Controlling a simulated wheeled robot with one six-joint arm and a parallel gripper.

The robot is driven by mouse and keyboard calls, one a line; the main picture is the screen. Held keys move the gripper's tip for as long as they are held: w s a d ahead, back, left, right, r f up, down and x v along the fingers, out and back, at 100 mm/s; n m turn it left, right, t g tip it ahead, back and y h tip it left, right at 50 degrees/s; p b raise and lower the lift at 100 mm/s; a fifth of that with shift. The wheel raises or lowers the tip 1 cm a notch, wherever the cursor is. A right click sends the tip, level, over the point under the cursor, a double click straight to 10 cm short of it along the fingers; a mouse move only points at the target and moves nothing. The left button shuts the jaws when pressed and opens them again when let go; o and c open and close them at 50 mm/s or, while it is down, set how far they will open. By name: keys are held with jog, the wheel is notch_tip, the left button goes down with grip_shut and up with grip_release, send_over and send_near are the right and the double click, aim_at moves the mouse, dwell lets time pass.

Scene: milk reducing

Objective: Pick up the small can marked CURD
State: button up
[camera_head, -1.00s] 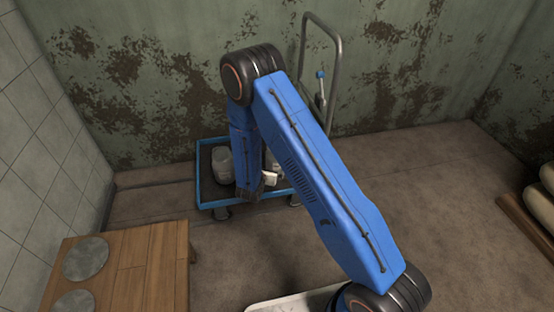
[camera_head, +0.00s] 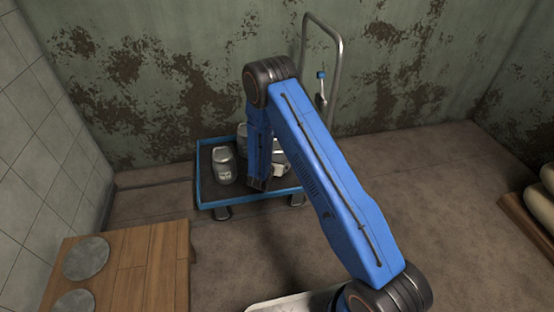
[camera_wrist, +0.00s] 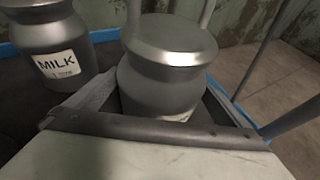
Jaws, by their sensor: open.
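In the wrist view, a grey metal can (camera_wrist: 170,75) with a wide lid stands upright between the fingers of my open gripper (camera_wrist: 163,88). Only the top edge of its pale label shows above the gripper body, so I cannot read its marking. In the head view, my gripper (camera_head: 276,172) is low over the blue-rimmed cart (camera_head: 235,200), at the right part of its bed. My arm hides part of the cans there. I cannot tell whether either finger touches the can.
A larger can marked MILK (camera_wrist: 52,50) stands left of the gripper in the wrist view. The head view shows a can (camera_head: 223,166) at the cart's left. The cart's metal handle (camera_head: 338,80) rises behind. A wooden table (camera_head: 145,265) stands at front left.

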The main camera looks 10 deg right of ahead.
jog(key=shift+w+d, duration=0.1)
jog(key=c, duration=1.7)
jog(key=shift+c, duration=1.2)
jog(key=shift+r, duration=0.1)
